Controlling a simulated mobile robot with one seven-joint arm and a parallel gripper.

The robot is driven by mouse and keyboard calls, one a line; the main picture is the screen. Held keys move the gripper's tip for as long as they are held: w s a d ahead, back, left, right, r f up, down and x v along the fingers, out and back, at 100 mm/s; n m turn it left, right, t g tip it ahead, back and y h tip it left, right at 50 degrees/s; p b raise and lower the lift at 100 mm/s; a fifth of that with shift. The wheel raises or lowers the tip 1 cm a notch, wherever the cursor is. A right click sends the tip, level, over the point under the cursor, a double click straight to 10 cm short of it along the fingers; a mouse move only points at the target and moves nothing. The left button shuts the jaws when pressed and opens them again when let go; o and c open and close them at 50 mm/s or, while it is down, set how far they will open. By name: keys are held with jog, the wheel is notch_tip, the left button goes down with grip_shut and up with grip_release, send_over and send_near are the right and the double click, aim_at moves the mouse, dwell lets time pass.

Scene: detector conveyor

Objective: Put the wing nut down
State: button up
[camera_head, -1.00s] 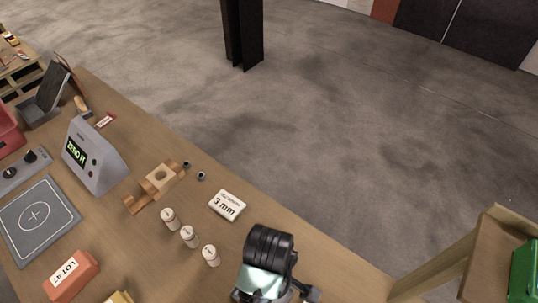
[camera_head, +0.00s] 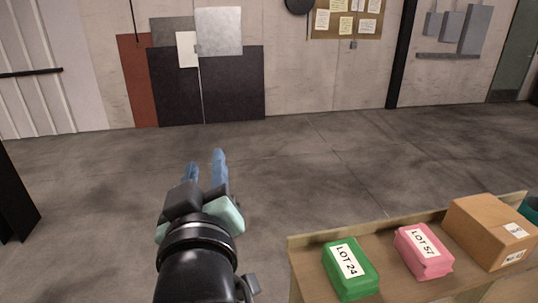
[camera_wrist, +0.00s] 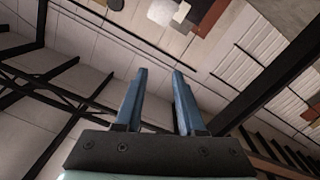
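My gripper (camera_head: 204,162) is raised in front of me over the open floor, its blue fingers pointing away and up. In the wrist view, my gripper (camera_wrist: 160,71) has its two fingers apart, with an empty gap between them. I see no wing nut in either view now, neither between the fingers nor on the visible bench top.
A wooden bench (camera_head: 300,257) at lower right holds a green LOT 24 block (camera_head: 351,277), a pink LOT 57 block (camera_head: 424,252) and a cardboard box (camera_head: 490,232). Dark panels (camera_head: 175,88) lean on the far wall. The concrete floor (camera_head: 330,155) between is clear.

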jog(key=s+d+r+m+t+h, duration=0.1)
jog(key=s+d+r+m+t, duration=0.1)
jog(key=r, duration=0.6)
jog(key=s+d+r+m+t+h, duration=0.1)
jog(key=s+d+r+t, duration=0.3)
jog(key=r, duration=0.4)
jog(key=s+d+r+m+t+h, duration=0.1)
jog(key=s+d+r+m+t, duration=0.2)
jog(key=r, duration=0.4)
jog(key=shift+s+d+r+m+t, duration=0.4)
jog(key=shift+s+d+m, duration=0.2)
jog(key=shift+s, duration=0.55)
jog(key=shift+a, duration=0.1)
notch_tip(320, 180, down, 4)
jog(key=b, duration=0.3)
jog(key=shift+r, duration=0.2)
